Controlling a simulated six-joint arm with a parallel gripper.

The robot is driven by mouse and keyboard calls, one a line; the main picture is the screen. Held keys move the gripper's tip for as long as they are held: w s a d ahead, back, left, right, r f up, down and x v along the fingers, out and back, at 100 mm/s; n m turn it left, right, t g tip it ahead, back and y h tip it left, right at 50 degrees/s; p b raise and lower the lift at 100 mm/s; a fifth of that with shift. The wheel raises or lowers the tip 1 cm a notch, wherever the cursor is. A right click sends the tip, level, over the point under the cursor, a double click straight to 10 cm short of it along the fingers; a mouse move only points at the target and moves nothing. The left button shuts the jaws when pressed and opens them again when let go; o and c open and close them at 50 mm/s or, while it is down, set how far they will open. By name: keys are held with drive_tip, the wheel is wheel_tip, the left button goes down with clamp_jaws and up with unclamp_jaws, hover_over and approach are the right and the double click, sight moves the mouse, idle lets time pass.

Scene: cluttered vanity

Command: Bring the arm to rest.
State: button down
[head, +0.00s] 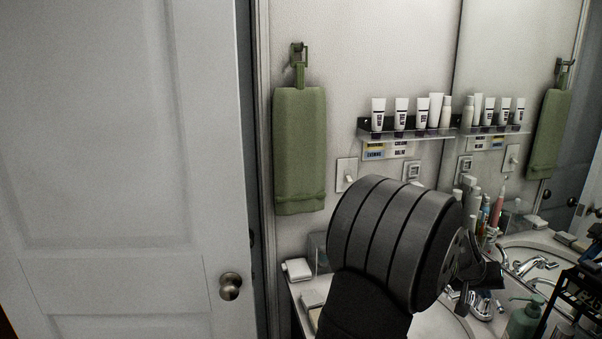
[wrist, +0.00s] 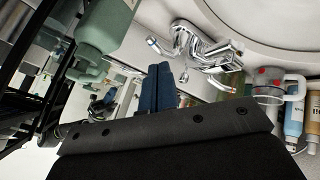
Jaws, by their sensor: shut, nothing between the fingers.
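My gripper shows in the wrist view (wrist: 161,86) as two dark blue fingers lying together, shut and empty. In the head view my dark, ribbed arm link rises over the vanity counter and hides most of the gripper. The gripper end points right, over the sink area. In the wrist view the chrome faucet (wrist: 200,48) lies just beyond the fingertips; I cannot tell the exact gap. The faucet is partly visible in the head view (head: 482,304), below the gripper end.
A green pump bottle (head: 524,317) and a black rack (head: 575,300) stand at the right. Upright bottles and a pink toothbrush (head: 498,205) crowd behind the gripper. A wall shelf (head: 410,133) holds several tubes. A green towel (head: 300,150) hangs left. Space before the white door (head: 120,150) is clear.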

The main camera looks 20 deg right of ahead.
drive_tip(key=w+x, duration=0.1)
drive_tip(key=x, duration=0.9)
drive_tip(key=w+a+r+m+g, duration=0.2)
drive_tip(key=w+a+r+m, duration=0.1)
drive_tip(key=w+a+r, duration=0.1)
drive_tip(key=shift+w+a+m+g, duration=0.3)
drive_tip(key=shift+a+m+g, duration=0.1)
drive_tip(key=shift+a, duration=0.2)
